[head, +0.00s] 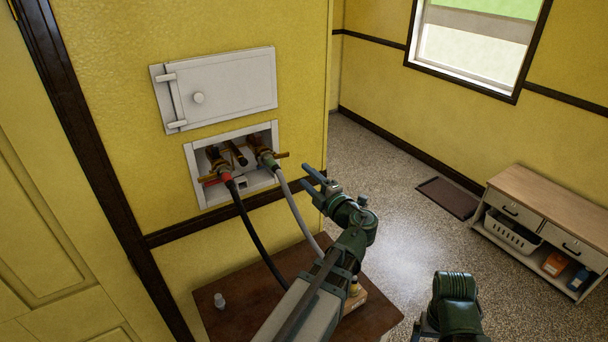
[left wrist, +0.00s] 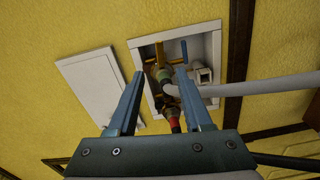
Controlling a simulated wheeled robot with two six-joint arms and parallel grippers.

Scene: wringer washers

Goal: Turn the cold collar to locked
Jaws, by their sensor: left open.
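The cold collar (head: 268,161) is a greenish ring where the grey hose (head: 290,203) meets the right-hand valve, inside the white recessed wall box (head: 192,160). In the left wrist view the cold collar (left wrist: 163,76) shows between the fingertips, beyond them in depth. My left gripper (head: 308,180) is open and empty, to the right of the box and apart from the collar in the head view. Its fingers also frame the box in the left wrist view (left wrist: 160,73). Only a green joint of my right arm shows; its gripper is out of the picture.
A red collar (head: 226,177) joins a black hose (head: 245,225) to the left-hand valve. A white hinged door (head: 225,90) is above the box.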

